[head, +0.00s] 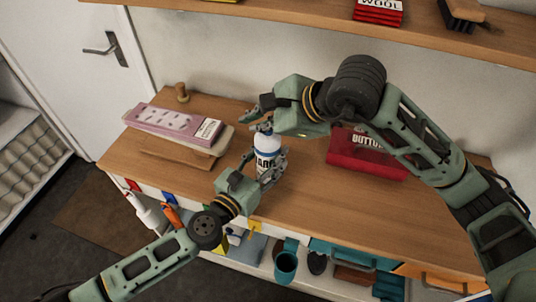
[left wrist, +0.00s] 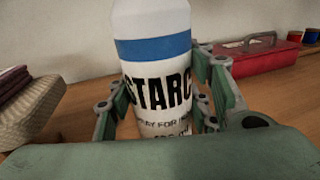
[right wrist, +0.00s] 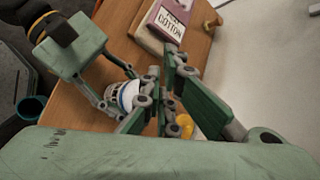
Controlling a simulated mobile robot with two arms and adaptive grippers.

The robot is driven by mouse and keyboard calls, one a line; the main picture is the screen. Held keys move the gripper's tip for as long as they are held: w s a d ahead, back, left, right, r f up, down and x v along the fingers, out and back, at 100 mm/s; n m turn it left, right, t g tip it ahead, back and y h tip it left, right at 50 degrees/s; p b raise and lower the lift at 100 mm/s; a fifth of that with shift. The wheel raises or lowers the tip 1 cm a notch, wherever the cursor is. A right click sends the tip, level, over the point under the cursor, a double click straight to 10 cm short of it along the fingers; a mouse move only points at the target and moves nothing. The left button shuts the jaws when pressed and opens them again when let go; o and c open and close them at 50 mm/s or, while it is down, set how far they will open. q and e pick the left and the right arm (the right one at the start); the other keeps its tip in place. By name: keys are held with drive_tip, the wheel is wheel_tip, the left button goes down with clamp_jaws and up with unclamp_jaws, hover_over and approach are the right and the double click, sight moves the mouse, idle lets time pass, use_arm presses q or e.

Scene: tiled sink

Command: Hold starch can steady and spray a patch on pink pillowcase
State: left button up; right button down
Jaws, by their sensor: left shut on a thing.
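The starch can (head: 266,143), white with a blue band and black lettering, stands upright on the wooden worktop. My left gripper (head: 268,168) is shut around its lower body, with a finger on each side of the can (left wrist: 155,60) in the left wrist view. My right gripper (head: 260,117) is at the height of the can's top. In the right wrist view its fingers (right wrist: 161,68) are close together beside the can top (right wrist: 127,96); whether they touch it or are fully shut is unclear. The folded pink pillowcase (head: 172,121), labelled cotton, lies left of the can on a pale padded board.
A red button box (head: 345,150) sits to the right, behind my right forearm. A wooden peg (head: 182,92) stands behind the pillowcase. A shelf (head: 300,25) runs above.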

wheel_tip(320, 180, up, 6)
idle(0.7)
drive_tip(key=shift+r, duration=0.15)
idle(1.6)
